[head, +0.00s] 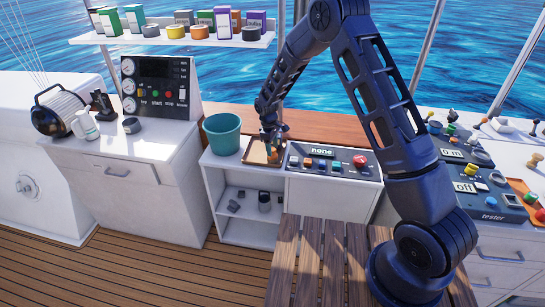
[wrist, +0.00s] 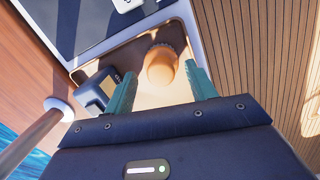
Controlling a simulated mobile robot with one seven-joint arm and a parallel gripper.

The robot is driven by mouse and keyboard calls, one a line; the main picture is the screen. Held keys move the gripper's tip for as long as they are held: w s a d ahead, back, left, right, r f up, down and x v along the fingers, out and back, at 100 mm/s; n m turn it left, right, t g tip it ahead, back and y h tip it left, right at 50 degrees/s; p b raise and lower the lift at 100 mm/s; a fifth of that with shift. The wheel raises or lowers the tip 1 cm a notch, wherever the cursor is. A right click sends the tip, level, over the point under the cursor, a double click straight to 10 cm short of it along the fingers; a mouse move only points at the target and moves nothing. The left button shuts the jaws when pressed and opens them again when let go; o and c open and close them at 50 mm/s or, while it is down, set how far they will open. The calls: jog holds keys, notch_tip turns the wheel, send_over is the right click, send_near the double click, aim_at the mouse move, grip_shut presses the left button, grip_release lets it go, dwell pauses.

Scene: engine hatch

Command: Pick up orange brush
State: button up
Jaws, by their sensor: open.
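My gripper (wrist: 160,74) is open, with one teal finger on each side of the orange thing. I cannot tell whether either finger touches it. In the head view my gripper (head: 271,133) reaches down over the brown tray (head: 252,157) on the white cabinet.
A dark blue-grey object (wrist: 88,97) stands in the tray beside the left finger. In the head view a teal bucket (head: 222,134) stands left of the tray. A button panel (head: 335,163) showing "none" lies right of it. A loaded shelf (head: 172,38) hangs upper left.

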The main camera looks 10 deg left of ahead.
jog(key=f, duration=0.4)
jog(key=shift+s+d+f, duration=0.1)
jog(key=shift+d+f, duration=0.05)
jog(key=shift+d, duration=0.05)
jog(key=c, duration=0.8)
jog(key=shift+o, duration=0.2)
